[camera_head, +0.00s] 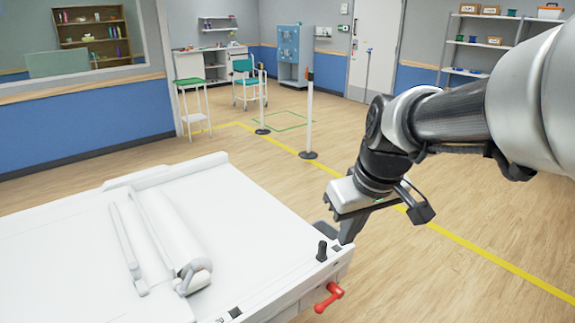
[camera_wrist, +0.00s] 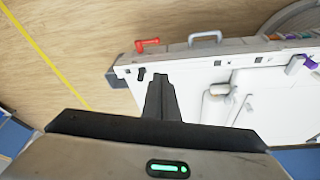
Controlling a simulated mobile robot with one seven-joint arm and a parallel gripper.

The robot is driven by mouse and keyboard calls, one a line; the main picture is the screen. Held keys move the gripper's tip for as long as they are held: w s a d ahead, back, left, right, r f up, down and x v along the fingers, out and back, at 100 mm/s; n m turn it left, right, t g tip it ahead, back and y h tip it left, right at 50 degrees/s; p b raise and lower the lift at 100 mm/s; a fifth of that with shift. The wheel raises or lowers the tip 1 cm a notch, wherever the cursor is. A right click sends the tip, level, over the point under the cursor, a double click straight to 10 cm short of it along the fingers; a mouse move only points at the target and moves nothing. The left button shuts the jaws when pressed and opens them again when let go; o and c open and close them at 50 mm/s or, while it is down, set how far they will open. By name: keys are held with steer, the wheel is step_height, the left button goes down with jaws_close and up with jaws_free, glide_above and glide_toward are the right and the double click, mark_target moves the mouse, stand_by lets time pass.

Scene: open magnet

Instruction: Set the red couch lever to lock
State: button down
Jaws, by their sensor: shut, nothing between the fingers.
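The red couch lever (camera_head: 328,297) sticks out from the end face of the white couch (camera_head: 250,215), at its near right corner in the head view. It also shows in the wrist view (camera_wrist: 147,45), beyond the couch edge. My gripper (camera_head: 347,238) is shut and empty, pointing down over the couch's right corner, above and behind the lever and apart from it. In the wrist view its fingers (camera_wrist: 160,82) end near a short black knob (camera_head: 322,251) on the couch corner. I cannot tell whether the fingers touch the knob. The lever's lock marking is not readable.
A padded roll (camera_head: 170,235) and rails lie on the couch. A grey handle (camera_wrist: 205,36) is beside the lever in the wrist view. A barrier post (camera_head: 309,115) stands behind on the floor. The wooden floor right of the couch is free, crossed by a yellow line (camera_head: 480,257).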

steer(key=w+f+n+b, duration=0.1)
steer(key=w+f+b, duration=0.2)
steer(key=f, duration=0.7)
steer(key=w+f+n+g+b, duration=0.1)
steer(key=w+f+b, duration=0.3)
steer(key=w+f, duration=0.4)
step_height(320, 180, down, 3)
steer(key=shift+w+d+f+n+g+b, duration=0.1)
steer(key=shift+w+d+n+g+b, duration=0.15)
steer(key=shift+n, duration=0.45)
steer(key=b, duration=0.3)
glide_above(323, 305)
steer(key=x, duration=0.4)
steer(key=s+x, duration=0.1)
steer(key=x, duration=0.3)
steer(key=s+d+x, duration=0.1)
steer(key=x, duration=0.3)
steer(key=shift+f, duration=0.25)
steer(key=shift+s+f+b, duration=0.15)
steer(key=shift+f+b, duration=0.2)
steer(key=shift+f, duration=0.3)
